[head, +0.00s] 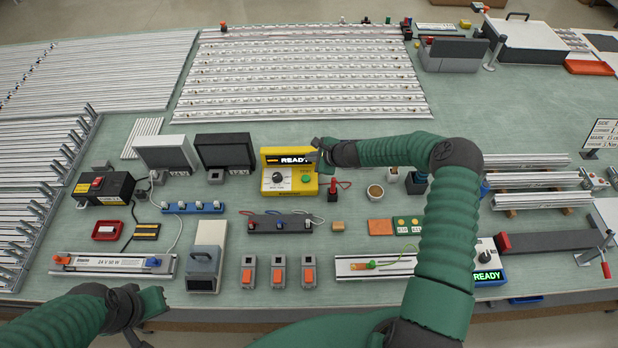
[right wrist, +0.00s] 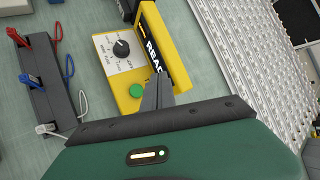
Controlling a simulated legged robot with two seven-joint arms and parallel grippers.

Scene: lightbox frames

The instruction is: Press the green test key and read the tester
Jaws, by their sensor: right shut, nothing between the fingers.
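The yellow tester (head: 267,187) stands at the middle of the table, with a dark knob (head: 278,177) on a pale panel and a screen (head: 296,160) reading READY. Its round green key (head: 307,179) is right of the knob. In the right wrist view the tester (right wrist: 122,101), knob (right wrist: 121,48) and green key (right wrist: 136,90) show clearly. My right gripper (head: 324,156) is shut and empty at the tester's upper right corner. In the right wrist view its fingertips (right wrist: 157,92) are beside the key and overlap the screen's end; contact is not visible. My left gripper (head: 150,303) is low at the left, its jaw state unclear.
A dark block with leads (head: 280,224) lies in front of the tester. Another box with a green READY screen (head: 487,277) is at the lower right. Slotted rails (head: 305,75) lie behind.

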